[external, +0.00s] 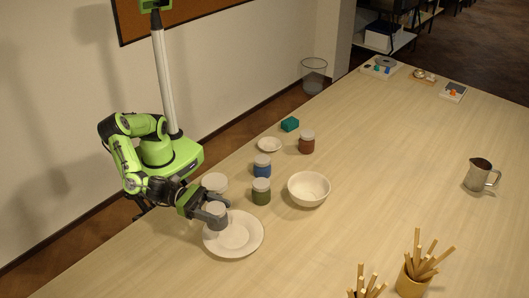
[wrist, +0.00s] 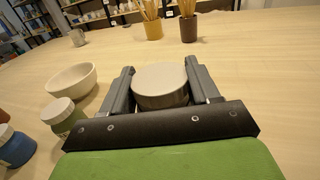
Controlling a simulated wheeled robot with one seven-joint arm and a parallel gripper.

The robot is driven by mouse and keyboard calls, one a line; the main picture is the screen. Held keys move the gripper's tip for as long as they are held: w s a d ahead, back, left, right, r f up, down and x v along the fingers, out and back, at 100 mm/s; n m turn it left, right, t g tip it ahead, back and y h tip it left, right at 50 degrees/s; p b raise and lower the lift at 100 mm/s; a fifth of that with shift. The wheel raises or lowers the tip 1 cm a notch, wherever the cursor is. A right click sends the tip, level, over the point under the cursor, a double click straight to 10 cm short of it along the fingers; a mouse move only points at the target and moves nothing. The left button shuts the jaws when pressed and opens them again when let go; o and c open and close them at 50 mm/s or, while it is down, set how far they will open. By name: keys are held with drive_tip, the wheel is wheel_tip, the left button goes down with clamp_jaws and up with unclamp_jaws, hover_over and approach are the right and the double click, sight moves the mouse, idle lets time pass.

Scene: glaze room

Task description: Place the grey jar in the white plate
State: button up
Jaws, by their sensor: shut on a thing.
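The grey jar (external: 216,214) has a pale lid and is held between the two fingers of my gripper (external: 213,209). In the wrist view the jar (wrist: 160,88) stands upright between the fingertips (wrist: 160,85). The white plate (external: 240,240) lies on the table, and the jar is over its upper left part in the external view. I cannot tell whether the jar touches the plate. The plate is not seen in the wrist view.
A green jar (external: 261,192), a blue jar (external: 262,166) and a white bowl (external: 309,189) stand nearby. A white dish (external: 215,182) is just behind my gripper. A brush pot (external: 412,282) stands at the front.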

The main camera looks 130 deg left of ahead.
sight(227, 222)
drive_tip(key=shift+f+b, duration=0.55)
drive_tip(key=shift+f, duration=1.35)
drive_tip(key=shift+f, duration=0.1)
drive_tip(key=shift+f, duration=0.5)
drive_tip(key=o, duration=1.2)
drive_tip(key=shift+r, duration=0.35)
drive_tip(key=v, duration=0.8)
drive_tip(key=p+v, duration=0.1)
drive_tip(key=v, duration=0.3)
drive_tip(key=shift+s+r, duration=0.1)
drive_tip(key=shift+r, duration=0.2)
